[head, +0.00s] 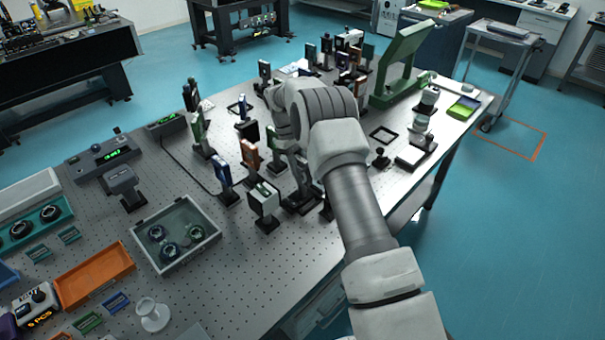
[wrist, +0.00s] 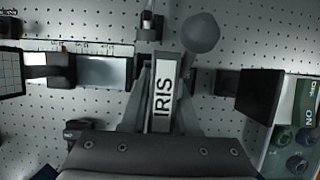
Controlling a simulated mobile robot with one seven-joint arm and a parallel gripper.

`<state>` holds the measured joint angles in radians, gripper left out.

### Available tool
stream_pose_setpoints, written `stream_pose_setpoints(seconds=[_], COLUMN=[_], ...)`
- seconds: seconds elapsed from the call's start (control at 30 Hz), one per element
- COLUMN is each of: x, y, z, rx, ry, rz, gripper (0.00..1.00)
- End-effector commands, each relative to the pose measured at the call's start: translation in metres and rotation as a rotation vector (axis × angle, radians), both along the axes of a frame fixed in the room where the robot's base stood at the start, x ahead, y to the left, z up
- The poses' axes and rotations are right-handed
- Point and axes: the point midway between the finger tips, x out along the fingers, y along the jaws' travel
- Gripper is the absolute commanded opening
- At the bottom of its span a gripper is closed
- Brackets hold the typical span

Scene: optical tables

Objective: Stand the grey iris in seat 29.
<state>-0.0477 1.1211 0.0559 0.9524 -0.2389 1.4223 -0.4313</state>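The grey iris (wrist: 163,92) shows in the wrist view as a narrow block with a white label reading IRIS. My gripper (wrist: 165,80) has one finger on each side of this block, and both appear to press on it. A round grey disc (wrist: 200,33) and a dark post top (wrist: 150,28) show just beyond the block; I cannot tell whether they belong to the iris. In the head view my arm hides most of the gripper and the iris, over the middle of the perforated optical table (head: 225,270). I cannot read the number of seat 29 in either view.
Several mounted optics stand close around my gripper, including a white-and-green one (head: 264,200), a blue one (head: 224,173) and a brown one (head: 250,155). A clear-lidded case (head: 176,235) and orange tray (head: 95,275) are at left.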

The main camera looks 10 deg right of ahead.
Motion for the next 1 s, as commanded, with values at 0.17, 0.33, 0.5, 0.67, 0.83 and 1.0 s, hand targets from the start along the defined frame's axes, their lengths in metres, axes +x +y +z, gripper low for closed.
stream_pose_setpoints(seconds=[0.17,0.33,0.5,0.67,0.83,1.0], x=[0.000,0.000,0.000,0.006,0.017,0.025], y=[0.000,0.000,0.000,0.004,0.011,0.017], z=[-0.001,0.000,0.002,0.017,0.046,0.072], rx=[0.000,0.000,0.000,0.001,0.001,0.000], ry=[0.000,0.000,0.000,-0.004,-0.004,-0.004], rz=[0.000,0.000,0.000,0.001,0.002,0.001], gripper=[0.59,0.59,0.59,0.59,0.59,0.59])
